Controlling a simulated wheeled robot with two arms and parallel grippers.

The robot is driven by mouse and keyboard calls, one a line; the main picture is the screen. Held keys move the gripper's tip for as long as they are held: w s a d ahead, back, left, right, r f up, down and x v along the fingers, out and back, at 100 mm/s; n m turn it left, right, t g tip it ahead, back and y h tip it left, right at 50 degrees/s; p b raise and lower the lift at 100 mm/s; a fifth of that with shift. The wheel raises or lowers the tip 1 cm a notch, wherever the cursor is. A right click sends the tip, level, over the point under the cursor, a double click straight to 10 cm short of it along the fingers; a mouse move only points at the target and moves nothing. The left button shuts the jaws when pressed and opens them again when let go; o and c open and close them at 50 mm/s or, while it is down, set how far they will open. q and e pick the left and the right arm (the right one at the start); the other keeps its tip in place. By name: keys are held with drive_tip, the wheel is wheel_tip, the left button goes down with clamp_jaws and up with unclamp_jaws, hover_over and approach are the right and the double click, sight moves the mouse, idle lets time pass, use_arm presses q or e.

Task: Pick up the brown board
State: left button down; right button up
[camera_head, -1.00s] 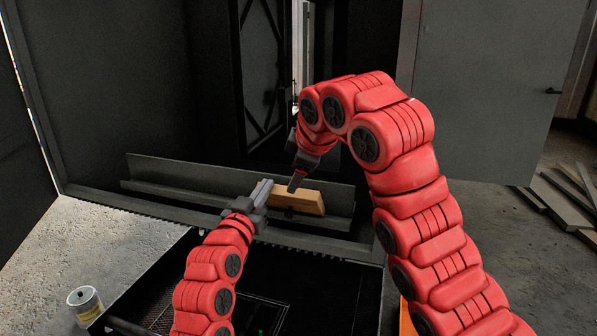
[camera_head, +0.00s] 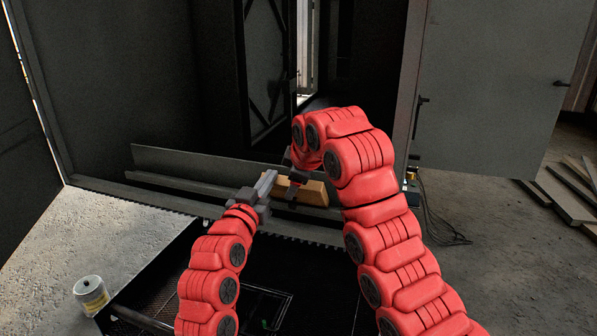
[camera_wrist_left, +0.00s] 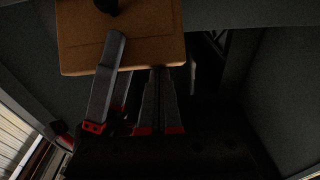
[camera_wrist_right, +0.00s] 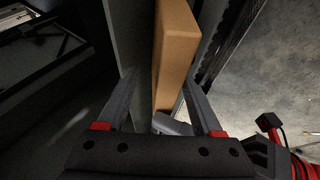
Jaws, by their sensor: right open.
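The brown board (camera_head: 311,194) lies on the dark ledge in the middle of the head view. It also shows at the top of the left wrist view (camera_wrist_left: 150,45), with a dark knob on it, and in the right wrist view (camera_wrist_right: 174,45). My left gripper (camera_head: 268,181) is at the board's left end; its fingers (camera_wrist_left: 160,72) are together and look empty. My right gripper (camera_head: 293,192) is above and at the board, partly hidden by its arm. Its fingers (camera_wrist_right: 160,80) are apart, with the board between or just beyond them; contact is unclear.
A low grey rail (camera_head: 180,160) runs behind the board. Loose planks (camera_head: 565,195) lie at right by an open grey door (camera_head: 490,80). Both grippers are close together.

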drive_tip(key=shift+x, duration=1.35)
clamp_jaws()
use_arm(q)
drive_tip(key=shift+r, duration=0.5)
drive_tip(key=shift+s, duration=0.1)
